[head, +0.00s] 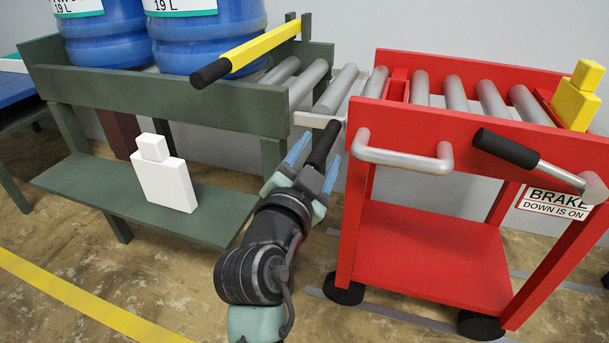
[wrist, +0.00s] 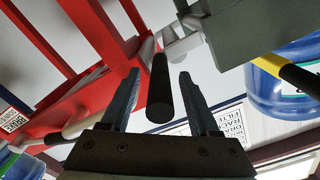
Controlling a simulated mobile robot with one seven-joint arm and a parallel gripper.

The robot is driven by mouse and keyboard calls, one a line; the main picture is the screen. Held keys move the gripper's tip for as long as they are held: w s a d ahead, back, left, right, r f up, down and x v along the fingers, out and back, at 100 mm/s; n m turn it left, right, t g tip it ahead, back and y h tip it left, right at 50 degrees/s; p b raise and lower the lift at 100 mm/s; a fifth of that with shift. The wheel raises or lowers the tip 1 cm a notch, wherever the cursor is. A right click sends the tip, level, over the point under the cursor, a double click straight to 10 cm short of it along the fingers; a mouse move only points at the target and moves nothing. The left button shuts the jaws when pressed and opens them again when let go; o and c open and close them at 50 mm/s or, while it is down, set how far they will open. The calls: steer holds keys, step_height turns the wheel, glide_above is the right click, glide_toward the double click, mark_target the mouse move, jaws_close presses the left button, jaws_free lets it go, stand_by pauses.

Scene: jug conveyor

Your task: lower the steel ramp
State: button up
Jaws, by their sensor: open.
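The steel ramp (head: 318,120) shows as a pale grey metal piece at the gap between the green conveyor and the red cart. A black handle grip (head: 322,145) hangs down in front of it. My gripper (head: 313,165) is open, with its blue-grey fingers on either side of the grip's lower end. In the wrist view, the black grip (wrist: 160,85) lies between the open fingers (wrist: 160,75), with clear space on both sides. A steel bracket (wrist: 182,45) shows beyond it. I cannot tell the ramp's exact tilt.
The green conveyor (head: 180,103) carries blue jugs (head: 205,40) behind a yellow bar (head: 265,48) with a black end. The red cart (head: 480,130) has a grey handle (head: 400,158) and a black-gripped brake lever (head: 505,148). A white block (head: 165,185) stands on the lower shelf.

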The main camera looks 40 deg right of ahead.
steer(key=p+v, duration=0.3)
steer(key=v, duration=0.9)
steer(key=shift+d, duration=0.1)
